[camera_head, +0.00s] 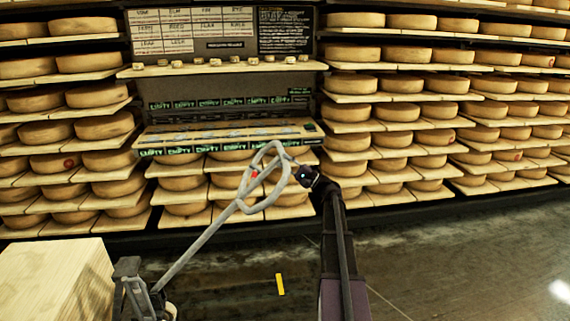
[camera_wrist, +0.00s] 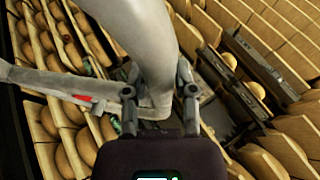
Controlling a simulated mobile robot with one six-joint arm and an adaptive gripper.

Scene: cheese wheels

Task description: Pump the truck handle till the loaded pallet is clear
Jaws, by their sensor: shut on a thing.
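The truck handle (camera_head: 224,218) is a grey metal bar with a looped grip at its top and a small red piece in the loop. It leans up and to the right from the dark truck base (camera_head: 137,290) at the lower left. My gripper (camera_head: 300,172) is shut on the right side of the loop. In the wrist view the grey loop (camera_wrist: 150,50) passes between the two fingers of my gripper (camera_wrist: 158,100), and the red piece shows at the left. A pale wooden block-like load (camera_head: 60,280) stands beside the truck base. The pallet under it is out of view.
Racks of cheese wheels on wooden boards (camera_head: 395,113) fill the back. A central panel has a small shelf (camera_head: 220,68) and a lower sloped board with labels (camera_head: 230,133). A yellow strip (camera_head: 280,284) lies on the dark floor, which is clear at the right.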

